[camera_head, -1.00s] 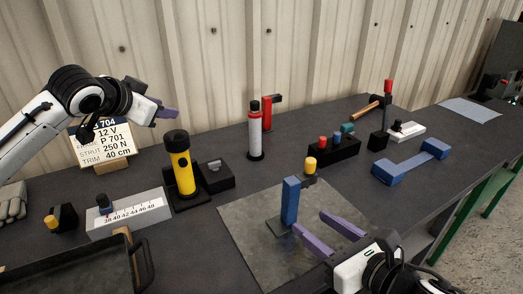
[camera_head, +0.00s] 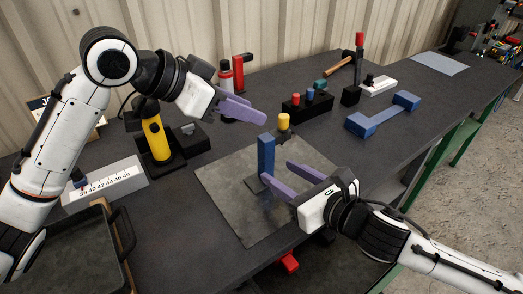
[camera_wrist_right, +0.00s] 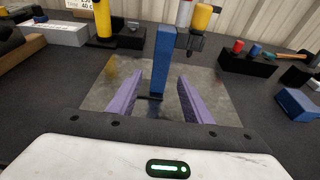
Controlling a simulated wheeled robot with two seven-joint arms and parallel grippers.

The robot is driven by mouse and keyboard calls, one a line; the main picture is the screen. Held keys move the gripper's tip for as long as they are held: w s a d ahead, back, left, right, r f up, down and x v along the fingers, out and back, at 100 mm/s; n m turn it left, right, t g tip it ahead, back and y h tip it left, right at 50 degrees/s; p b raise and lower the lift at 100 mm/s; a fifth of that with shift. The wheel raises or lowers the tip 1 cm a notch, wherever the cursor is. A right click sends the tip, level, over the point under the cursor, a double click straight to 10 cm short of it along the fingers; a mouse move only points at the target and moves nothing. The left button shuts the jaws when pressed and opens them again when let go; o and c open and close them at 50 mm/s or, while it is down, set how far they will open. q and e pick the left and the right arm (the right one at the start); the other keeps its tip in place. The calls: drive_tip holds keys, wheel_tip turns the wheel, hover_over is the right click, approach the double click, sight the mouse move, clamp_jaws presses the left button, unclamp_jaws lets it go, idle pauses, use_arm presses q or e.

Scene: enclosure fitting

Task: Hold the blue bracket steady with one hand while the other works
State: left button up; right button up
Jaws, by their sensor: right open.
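An upright blue post (camera_head: 266,156), which may be the bracket, stands on a grey plate (camera_head: 225,190) in the head view. My right gripper (camera_head: 276,171) is open, its purple fingers low beside the post. In the right wrist view the post (camera_wrist_right: 164,55) appears between and beyond the open fingers (camera_wrist_right: 160,80); contact cannot be told. A second blue piece (camera_head: 378,119), a low bar with raised ends, lies farther right. My left gripper (camera_head: 240,107) hangs above and behind the post, apart from it; its fingers overlap, so its opening is unclear.
A yellow-topped piece (camera_head: 284,122) stands just behind the post. A black block with coloured knobs (camera_head: 307,104) is behind it. A yellow cylinder (camera_head: 156,139) and a white scale block (camera_head: 108,185) are left, with a dark tray (camera_head: 80,250) in front.

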sight(270, 166)
drive_tip(key=x, duration=0.7)
drive_tip(key=shift+w+a, duration=0.1)
drive_tip(key=shift+c, duration=0.4)
clamp_jaws()
